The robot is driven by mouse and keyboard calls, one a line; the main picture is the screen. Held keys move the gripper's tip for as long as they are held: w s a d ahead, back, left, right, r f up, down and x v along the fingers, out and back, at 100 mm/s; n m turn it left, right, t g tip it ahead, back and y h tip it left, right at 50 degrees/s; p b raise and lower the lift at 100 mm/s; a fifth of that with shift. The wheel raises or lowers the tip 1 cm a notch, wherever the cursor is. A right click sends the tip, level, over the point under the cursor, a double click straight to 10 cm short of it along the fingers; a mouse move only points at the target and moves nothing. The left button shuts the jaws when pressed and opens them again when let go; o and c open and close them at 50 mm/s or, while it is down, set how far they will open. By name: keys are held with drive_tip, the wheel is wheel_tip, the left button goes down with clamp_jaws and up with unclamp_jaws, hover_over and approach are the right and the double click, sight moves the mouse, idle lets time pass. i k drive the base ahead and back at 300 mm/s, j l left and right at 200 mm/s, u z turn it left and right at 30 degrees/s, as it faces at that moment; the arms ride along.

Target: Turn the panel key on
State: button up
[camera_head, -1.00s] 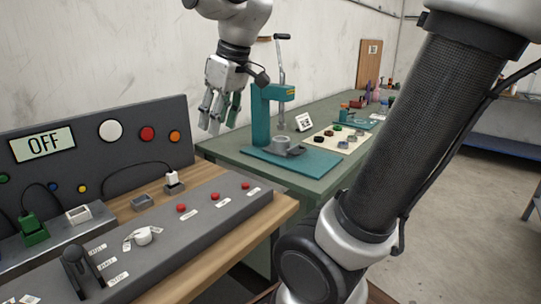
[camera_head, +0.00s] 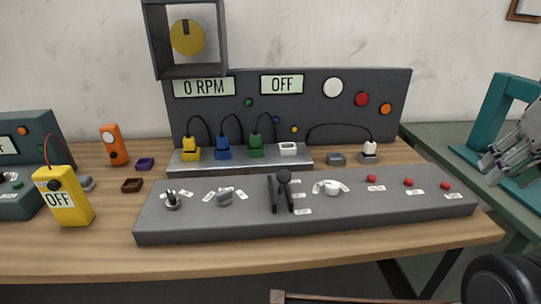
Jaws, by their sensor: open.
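The long grey control panel (camera_head: 400,207) lies on the wooden table. At its left end stands a small dark switch (camera_head: 172,201) with metallic parts and white labels around it. It looks like the key, but it is too small to tell its turn. The display behind the panel reads OFF (camera_head: 282,84), and the one beside it reads 0 RPM (camera_head: 204,87). My gripper (camera_head: 491,172) is at the right edge, partly cut off, open and empty. It is far from the switch and touches nothing on the panel.
A grey knob (camera_head: 225,197), black lever (camera_head: 283,190), white knob (camera_head: 329,187) and red buttons (camera_head: 408,182) stand along the panel. Coloured plugs (camera_head: 223,148) with cables are behind. A yellow meter (camera_head: 68,199) stands left. The table's front strip is clear.

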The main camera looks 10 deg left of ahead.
sight(174, 202)
drive_tip(key=k+l+u, duration=0.1)
drive_tip(key=u, duration=1.3)
drive_tip(key=i+j+z, duration=0.3)
drive_tip(key=j, duration=0.25)
drive_tip(key=i+j+z, duration=0.1)
drive_tip(key=j, duration=0.2)
